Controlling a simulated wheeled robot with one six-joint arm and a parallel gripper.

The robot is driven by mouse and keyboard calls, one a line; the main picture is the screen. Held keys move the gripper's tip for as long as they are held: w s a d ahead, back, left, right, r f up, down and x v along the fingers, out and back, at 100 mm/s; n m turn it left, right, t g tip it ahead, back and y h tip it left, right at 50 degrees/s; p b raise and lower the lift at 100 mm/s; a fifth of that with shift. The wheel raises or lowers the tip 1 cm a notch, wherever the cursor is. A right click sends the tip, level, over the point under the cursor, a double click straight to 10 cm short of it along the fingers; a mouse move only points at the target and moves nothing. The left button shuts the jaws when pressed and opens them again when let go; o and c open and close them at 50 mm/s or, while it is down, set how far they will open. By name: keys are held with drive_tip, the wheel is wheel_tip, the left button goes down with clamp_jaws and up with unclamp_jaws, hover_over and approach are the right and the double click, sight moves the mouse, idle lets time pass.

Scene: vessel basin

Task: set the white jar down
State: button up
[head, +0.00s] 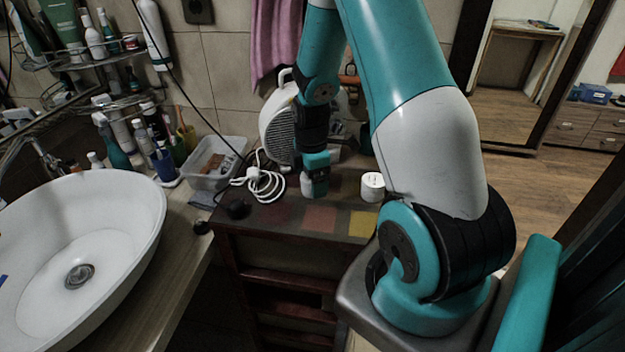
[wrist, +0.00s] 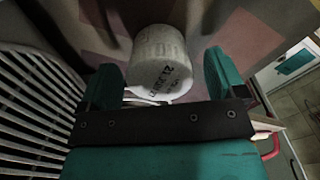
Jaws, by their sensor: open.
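The white jar (wrist: 160,62) has dark print on its side and shows between my two fingers in the wrist view. In the head view, part of the white jar (head: 307,186) shows at the low end of my gripper (head: 317,186), at the top of the dark wooden cabinet (head: 275,218). My gripper (wrist: 162,78) is open, with a finger on either side of the jar and gaps visible beside it. The jar's base is hard to make out, but it appears to be on the cabinet top. My gripper hides part of the jar in the head view.
A second white round item (head: 372,187) stands right of my gripper. A coiled white cable (head: 262,184) and a clear plastic bin (head: 213,163) are to the left. A white fan heater (head: 279,130) stands behind. The front coloured squares of the cabinet top are clear.

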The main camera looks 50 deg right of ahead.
drive_tip(key=shift+f, duration=0.45)
drive_tip(key=shift+c, duration=0.2)
drive_tip(key=c, duration=1.1)
drive_tip(key=shift+o, duration=0.2)
drive_tip(key=shift+r, duration=0.15)
